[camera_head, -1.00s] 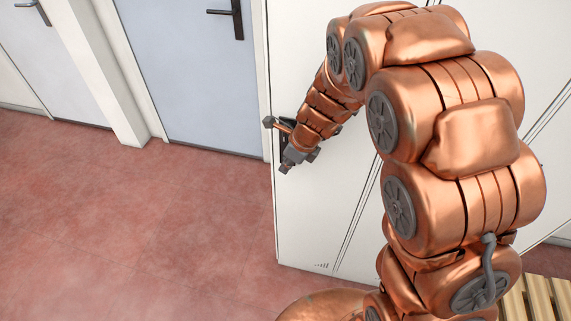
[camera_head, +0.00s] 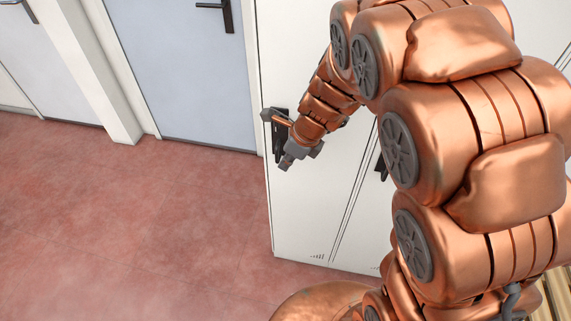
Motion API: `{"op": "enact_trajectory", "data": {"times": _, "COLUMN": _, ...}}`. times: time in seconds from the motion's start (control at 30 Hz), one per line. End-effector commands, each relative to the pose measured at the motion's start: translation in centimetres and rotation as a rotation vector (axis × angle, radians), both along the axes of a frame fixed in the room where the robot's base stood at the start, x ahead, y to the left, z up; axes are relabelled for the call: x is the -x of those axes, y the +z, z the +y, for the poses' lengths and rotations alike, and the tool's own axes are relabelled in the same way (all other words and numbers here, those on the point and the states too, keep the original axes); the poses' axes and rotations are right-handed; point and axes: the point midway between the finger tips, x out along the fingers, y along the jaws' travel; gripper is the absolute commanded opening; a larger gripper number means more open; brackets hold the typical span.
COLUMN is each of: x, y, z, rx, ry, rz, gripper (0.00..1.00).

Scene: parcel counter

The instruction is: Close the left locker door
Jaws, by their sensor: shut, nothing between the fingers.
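The left locker door (camera_head: 300,215) is a tall white panel with small vent slots near its bottom. It is right of centre, partly behind my arm. Its front looks about in line with the neighbouring white panel across a narrow dark seam, and I see no clear gap. A dark handle plate (camera_head: 280,128) sits near its left edge. My gripper (camera_head: 286,163) is shut and empty, in front of the door just below this plate. I cannot tell whether it touches the door. My arm hides the upper and right parts of the locker.
A second dark handle (camera_head: 381,166) shows partly beside my arm. A pale blue door (camera_head: 180,75) with a dark lever and another pale door (camera_head: 45,60) stand at the left. A slatted wooden piece (camera_head: 556,300) is at lower right. The red floor (camera_head: 130,230) at left is clear.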

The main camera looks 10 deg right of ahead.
Motion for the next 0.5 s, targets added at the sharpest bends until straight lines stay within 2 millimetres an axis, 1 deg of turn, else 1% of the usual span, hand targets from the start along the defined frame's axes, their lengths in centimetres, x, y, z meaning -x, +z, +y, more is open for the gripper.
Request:
{"op": "enact_trajectory", "data": {"times": 0.3, "x": 1.2, "y": 3.6, "z": -0.4, "rx": 0.002, "ry": -0.003, "rz": -0.007, "gripper": 0.0}}
{"op": "enact_trajectory", "data": {"times": 0.5, "x": 1.8, "y": 5.3, "z": -0.6, "rx": 0.001, "ry": -0.003, "rz": -0.003, "gripper": 0.0}}
